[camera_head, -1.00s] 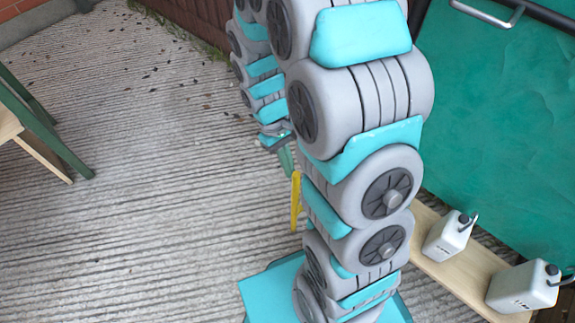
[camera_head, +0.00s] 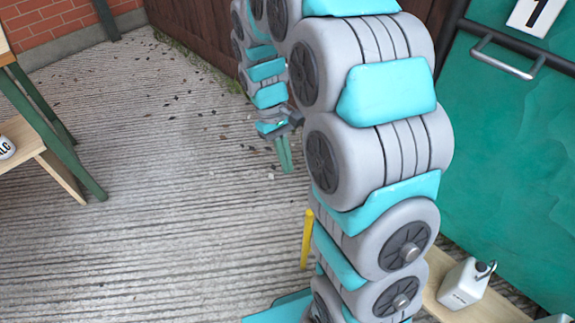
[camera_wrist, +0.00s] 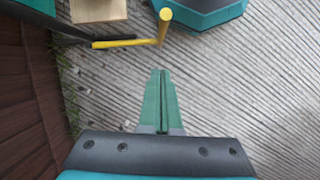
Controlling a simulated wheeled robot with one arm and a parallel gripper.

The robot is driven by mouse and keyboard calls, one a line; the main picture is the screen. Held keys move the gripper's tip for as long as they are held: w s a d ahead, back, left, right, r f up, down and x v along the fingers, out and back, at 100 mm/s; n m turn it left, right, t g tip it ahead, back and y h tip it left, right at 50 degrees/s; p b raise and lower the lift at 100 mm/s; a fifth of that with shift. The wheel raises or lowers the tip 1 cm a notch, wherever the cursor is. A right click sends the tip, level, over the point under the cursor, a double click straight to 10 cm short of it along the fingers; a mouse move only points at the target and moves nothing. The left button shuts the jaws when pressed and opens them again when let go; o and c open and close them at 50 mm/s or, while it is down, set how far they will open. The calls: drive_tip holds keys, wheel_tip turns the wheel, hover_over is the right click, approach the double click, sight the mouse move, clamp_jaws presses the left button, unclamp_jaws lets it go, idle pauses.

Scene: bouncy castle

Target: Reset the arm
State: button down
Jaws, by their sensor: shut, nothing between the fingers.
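My gripper (camera_head: 284,153) hangs from my grey and teal arm above the ribbed ground, partly behind the arm column in the head view. Its two green fingers are together with nothing between them. In the wrist view my gripper (camera_wrist: 161,75) points over bare ribbed ground, with the fingertips just short of a yellow bar (camera_wrist: 165,20).
A green-legged wooden table (camera_head: 55,150) stands at the left. A teal panel (camera_head: 510,130) with a metal handle is at the right, with a white canister (camera_head: 465,284) on a wooden board below. A brown fence (camera_head: 195,25) and brick wall (camera_head: 50,32) close the back. The middle ground is clear.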

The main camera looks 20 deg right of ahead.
drive_tip(key=s+r+m+t, duration=0.1)
drive_tip(key=s+r, duration=0.3)
drive_tip(key=s, duration=0.7)
drive_tip(key=s+a+r+m+t+y, duration=0.1)
drive_tip(key=s+r, duration=0.3)
drive_tip(key=s, duration=0.8)
drive_tip(key=shift+s+m+p, duration=0.3)
drive_tip(key=shift+m+p, duration=0.05)
drive_tip(key=shift+m, duration=0.35)
